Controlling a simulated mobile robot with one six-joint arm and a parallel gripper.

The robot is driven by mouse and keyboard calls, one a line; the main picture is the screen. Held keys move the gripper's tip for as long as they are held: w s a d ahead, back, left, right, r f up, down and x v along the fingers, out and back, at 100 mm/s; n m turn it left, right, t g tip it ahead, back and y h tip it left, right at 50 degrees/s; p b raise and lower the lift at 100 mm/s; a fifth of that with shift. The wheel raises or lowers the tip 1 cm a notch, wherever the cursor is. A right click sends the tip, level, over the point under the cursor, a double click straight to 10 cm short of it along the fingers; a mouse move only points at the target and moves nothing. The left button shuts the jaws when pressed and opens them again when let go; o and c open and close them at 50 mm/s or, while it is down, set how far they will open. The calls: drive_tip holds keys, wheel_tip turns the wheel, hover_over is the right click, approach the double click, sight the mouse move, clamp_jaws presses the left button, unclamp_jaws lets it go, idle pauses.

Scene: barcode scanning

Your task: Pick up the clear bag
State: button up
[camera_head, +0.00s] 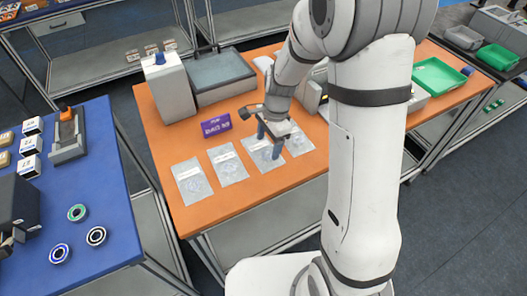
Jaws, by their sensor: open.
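Several clear bags lie in a row on the orange table (245,204), each with a white label strip along its top. The leftmost clear bag (193,184) and the clear bag beside it (228,167) are in full view. A third clear bag (260,156) lies partly behind my gripper (272,137), and a fourth clear bag (299,142) lies to its right. My gripper is open with its fingers pointing down over the third bag. I cannot tell whether the fingertips touch the bag.
A purple sign (216,125) stands behind the bags. A white box-shaped device (168,88) and a grey tray (222,78) are at the table's back. A green tray (438,76) is at the right. A blue table (105,230) stands left across a gap.

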sight(267, 154)
wheel_tip(267, 154, down, 4)
drive_tip(key=shift+s+a+f+p, duration=0.1)
drive_tip(key=shift+s+f+p, duration=0.05)
drive_tip(key=shift+p, duration=0.2)
drive_tip(key=c, duration=1.1)
